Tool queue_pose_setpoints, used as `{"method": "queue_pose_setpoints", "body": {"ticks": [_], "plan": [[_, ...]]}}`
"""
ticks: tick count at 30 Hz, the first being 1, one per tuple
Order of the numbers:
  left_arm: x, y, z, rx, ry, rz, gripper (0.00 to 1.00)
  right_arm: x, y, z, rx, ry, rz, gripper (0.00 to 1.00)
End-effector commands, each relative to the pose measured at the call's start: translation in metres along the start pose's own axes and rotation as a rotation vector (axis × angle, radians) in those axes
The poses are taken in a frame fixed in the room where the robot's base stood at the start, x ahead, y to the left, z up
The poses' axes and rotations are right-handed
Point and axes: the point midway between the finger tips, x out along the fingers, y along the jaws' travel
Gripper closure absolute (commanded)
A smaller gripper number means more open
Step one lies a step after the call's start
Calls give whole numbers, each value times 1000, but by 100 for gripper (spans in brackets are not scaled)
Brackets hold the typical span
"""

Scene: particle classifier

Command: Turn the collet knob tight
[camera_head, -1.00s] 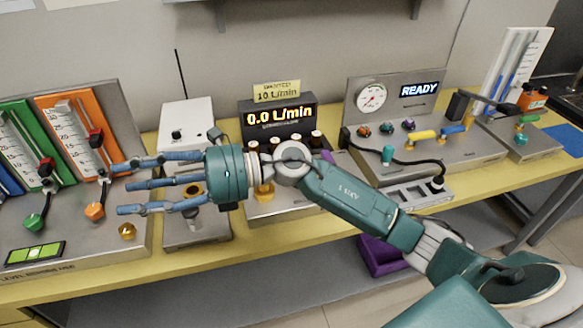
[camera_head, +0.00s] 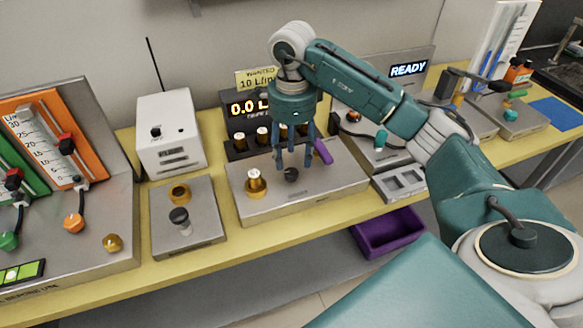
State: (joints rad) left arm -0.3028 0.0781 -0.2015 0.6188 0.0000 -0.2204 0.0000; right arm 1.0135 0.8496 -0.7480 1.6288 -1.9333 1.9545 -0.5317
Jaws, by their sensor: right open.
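My right gripper (camera_head: 294,158) points straight down with its blue fingers apart and empty. It is over the steel block (camera_head: 330,188) in the middle of the bench. A small dark knob (camera_head: 291,174) shows on the block just below the fingertips. I cannot tell whether the fingers touch it. A brass piece (camera_head: 256,180) stands upright in a brass ring on the same block, left of the gripper. No label shows which part is the collet knob. My left gripper is out of view.
A purple handle (camera_head: 323,152) is close beside the fingers on the right. Several brass pieces stand in a dark rack (camera_head: 236,152) behind. The flow display (camera_head: 238,108) is partly hidden by my gripper. Left is a steel plate (camera_head: 205,228) with a black-topped post. A purple bin (camera_head: 388,238) sits below the bench.

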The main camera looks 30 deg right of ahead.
Motion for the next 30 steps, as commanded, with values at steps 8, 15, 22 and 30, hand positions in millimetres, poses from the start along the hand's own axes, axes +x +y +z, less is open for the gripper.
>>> {"method": "queue_pose_setpoints", "body": {"ticks": [8,15,22,30], "plan": [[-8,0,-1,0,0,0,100,43,1,1,0,-1,2,52],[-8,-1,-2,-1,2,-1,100,55,0,1,-1,-2,-1,52],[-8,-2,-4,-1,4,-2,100,55,0,1,-1,-3,-1,58],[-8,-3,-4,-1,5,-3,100,55,0,1,0,-2,-1,97]]}}
